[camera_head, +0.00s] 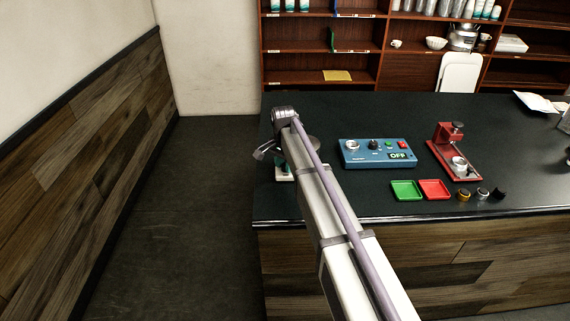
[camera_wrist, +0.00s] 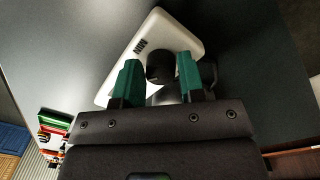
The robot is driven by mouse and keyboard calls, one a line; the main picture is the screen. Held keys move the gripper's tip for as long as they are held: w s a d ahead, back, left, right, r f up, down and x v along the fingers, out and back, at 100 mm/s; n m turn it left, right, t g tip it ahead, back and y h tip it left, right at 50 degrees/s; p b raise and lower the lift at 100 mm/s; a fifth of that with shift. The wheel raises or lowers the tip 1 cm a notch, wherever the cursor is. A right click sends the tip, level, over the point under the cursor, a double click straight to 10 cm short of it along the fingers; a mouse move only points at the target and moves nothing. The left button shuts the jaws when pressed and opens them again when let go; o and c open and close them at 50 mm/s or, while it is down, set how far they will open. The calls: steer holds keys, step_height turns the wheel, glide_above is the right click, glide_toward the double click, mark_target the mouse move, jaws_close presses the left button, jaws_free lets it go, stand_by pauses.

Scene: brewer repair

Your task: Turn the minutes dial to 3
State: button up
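In the wrist view, a black round knob (camera_wrist: 160,67) stands on a white device (camera_wrist: 180,36) with a short row of dark marks. My gripper (camera_wrist: 160,76) has two teal fingers, apart, one on each side of the knob. Contact is not clear. In the head view my gripper (camera_head: 284,168) is low over the left part of the counter, mostly behind my arm. The white device there is nearly all hidden. I cannot read any minutes scale or dial setting.
Shelves (camera_head: 320,65) stand behind.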

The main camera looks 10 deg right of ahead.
mark_target(284, 164)
steer(key=o, duration=0.3)
steer(key=shift+o, duration=0.2)
step_height(284, 164, up, 11)
steer(key=p, duration=1)
steer(key=shift+w+a+p, duration=0.15)
steer(key=shift+w+p, duration=0.05)
steer(key=shift+p, duration=0.2)
steer(key=shift+f, duration=0.15)
steer(key=s+d+f+n+b, duration=0.1)
steer(key=s+d+n, duration=0.1)
steer(key=s, duration=0.8)
steer(key=s+d+f+n+b, duration=0.1)
steer(key=s+d+n, duration=0.2)
steer(key=s, duration=0.8)
steer(key=s+d+f+n+b, duration=0.1)
steer(key=s+d+n, duration=0.2)
steer(key=s, duration=0.7)
steer(key=shift+s+d+f+n+b, duration=0.2)
steer(key=shift+f+n+b, duration=0.2)
steer(key=shift+n, duration=0.3)
